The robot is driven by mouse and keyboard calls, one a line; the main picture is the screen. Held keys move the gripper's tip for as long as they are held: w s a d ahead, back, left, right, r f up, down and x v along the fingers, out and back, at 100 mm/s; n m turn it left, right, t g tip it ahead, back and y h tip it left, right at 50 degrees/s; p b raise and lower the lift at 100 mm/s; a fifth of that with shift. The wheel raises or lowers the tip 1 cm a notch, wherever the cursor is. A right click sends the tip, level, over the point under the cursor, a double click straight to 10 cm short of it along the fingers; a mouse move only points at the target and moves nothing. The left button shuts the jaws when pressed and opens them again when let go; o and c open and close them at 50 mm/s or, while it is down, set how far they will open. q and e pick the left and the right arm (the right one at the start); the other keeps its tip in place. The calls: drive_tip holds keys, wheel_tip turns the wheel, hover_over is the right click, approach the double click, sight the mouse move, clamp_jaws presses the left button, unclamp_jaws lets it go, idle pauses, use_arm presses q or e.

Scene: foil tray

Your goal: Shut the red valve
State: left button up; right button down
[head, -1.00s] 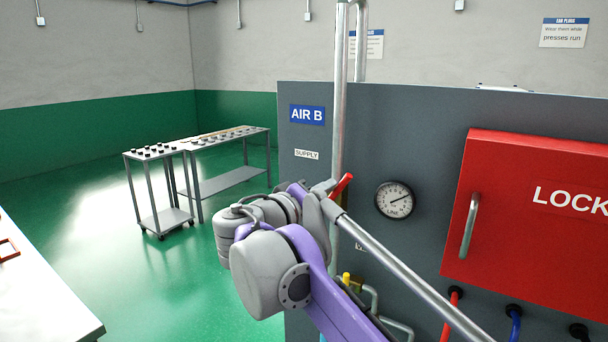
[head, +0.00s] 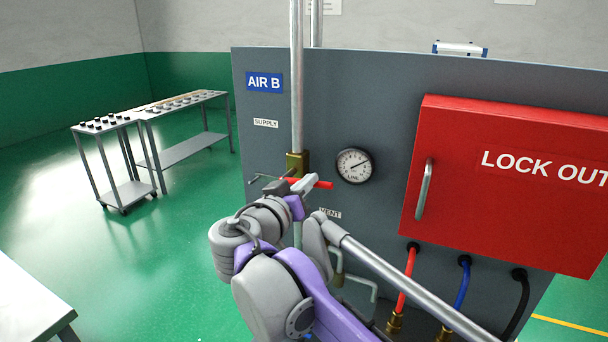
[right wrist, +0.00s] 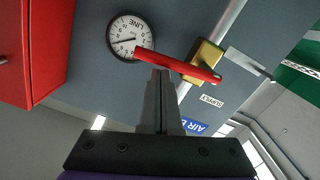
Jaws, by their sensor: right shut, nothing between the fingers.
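The red valve handle (head: 325,184) lies about level, crosswise to the upright pipe (head: 297,100), on a brass valve body (head: 297,162). My right gripper (head: 308,184) is at the handle, covering part of it in the head view. In the right wrist view the handle (right wrist: 180,68) runs from the brass body (right wrist: 206,56) across the tips of my right gripper (right wrist: 160,74). The fingers are shut with nothing between them. Their tips look close against the handle's side; I cannot tell whether they touch. My left gripper is not in view.
A pressure gauge (head: 354,165) sits right of the valve on the grey panel (head: 340,100). A red lockout box (head: 500,220) stands out farther right, with hoses below. Two carts (head: 115,160) stand on the green floor at left; a pale table edge (head: 30,300) is nearer.

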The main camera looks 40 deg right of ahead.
drive_tip(key=shift+s+f, duration=0.1)
drive_tip(key=shift+f, duration=0.25)
idle(0.4)
drive_tip(key=shift+r, duration=0.1)
